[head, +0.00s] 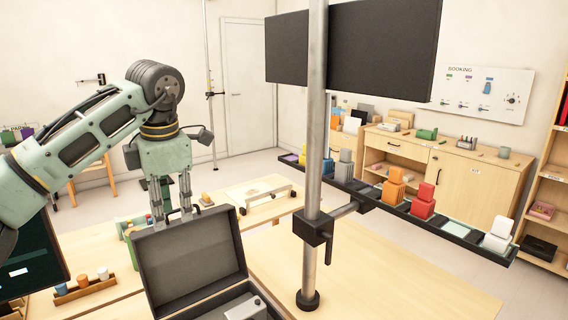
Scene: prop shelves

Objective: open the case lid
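The case (213,306) is a dark box at the bottom middle, cut off by the lower edge. Its lid (190,252) stands raised, with its grey inner face toward me. My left gripper (171,212) points down at the lid's top edge, and its two fingers show apart with a gap between them. The fingertips are partly hidden at the edge, so I cannot tell whether they touch the lid. A light grey block-like part (246,308) shows inside the case. My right gripper is not in view.
A metal post (315,140) with a clamp (313,228) and dark panels stands just right of the case. A wooden rack of small jars (85,289) lies left of the lid. The table (400,285) is clear at right. A rail with coloured blocks (422,200) stands beyond.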

